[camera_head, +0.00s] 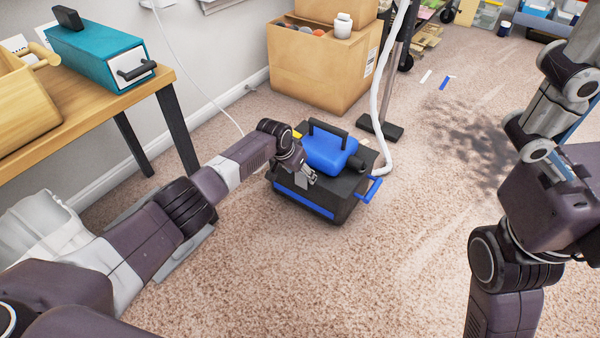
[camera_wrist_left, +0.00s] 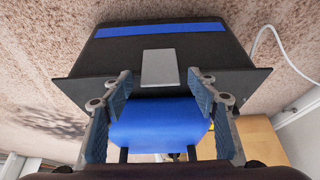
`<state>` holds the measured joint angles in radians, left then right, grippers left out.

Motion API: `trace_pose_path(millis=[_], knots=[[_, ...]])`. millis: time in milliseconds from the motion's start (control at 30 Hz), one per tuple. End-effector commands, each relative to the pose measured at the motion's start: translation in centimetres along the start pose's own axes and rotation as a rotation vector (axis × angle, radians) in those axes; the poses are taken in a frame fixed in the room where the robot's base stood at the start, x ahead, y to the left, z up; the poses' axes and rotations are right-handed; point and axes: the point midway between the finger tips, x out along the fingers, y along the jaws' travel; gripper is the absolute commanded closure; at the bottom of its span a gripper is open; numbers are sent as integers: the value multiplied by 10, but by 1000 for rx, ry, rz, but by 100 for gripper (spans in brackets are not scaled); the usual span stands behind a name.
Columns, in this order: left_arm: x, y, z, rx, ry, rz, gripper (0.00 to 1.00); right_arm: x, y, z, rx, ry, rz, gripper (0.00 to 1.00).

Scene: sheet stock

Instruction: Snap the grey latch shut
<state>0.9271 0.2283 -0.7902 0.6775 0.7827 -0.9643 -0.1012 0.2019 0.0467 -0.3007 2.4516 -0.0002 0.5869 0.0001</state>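A black box (camera_head: 335,205) with a blue stripe stands on the carpet, with a blue rounded body (camera_head: 325,150) and a black handle on top. The grey latch (camera_wrist_left: 159,68) is a small flat plate at the middle of the box's edge in the left wrist view. It partly shows below the gripper in the head view (camera_head: 302,182). I cannot tell whether it is fully shut. My left gripper (camera_head: 309,175) is at this edge, fingers apart with nothing between them. In the wrist view its fingertips (camera_wrist_left: 158,79) lie either side of the latch's lower end. My right gripper is out of view.
A wooden table (camera_head: 95,105) with a teal box (camera_head: 95,50) stands at the left. A cardboard box (camera_head: 320,70) and a pole with a white hose (camera_head: 387,110) stand behind the black box. The carpet in front is clear.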

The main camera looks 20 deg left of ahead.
Motion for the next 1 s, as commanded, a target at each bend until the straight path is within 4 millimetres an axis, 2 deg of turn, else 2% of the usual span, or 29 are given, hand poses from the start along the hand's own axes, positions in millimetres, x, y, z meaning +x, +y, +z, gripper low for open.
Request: trace_pose_path(millis=[267, 467, 667, 1000], knots=[[-2, 0, -1, 0, 2, 0, 46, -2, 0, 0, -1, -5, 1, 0], [-13, -1, -1, 1, 3, 1, 46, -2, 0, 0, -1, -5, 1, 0], [-37, -1, -1, 2, 4, -1, 46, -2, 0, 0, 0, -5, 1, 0], [-89, -1, -1, 1, 4, -1, 46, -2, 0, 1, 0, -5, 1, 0]])
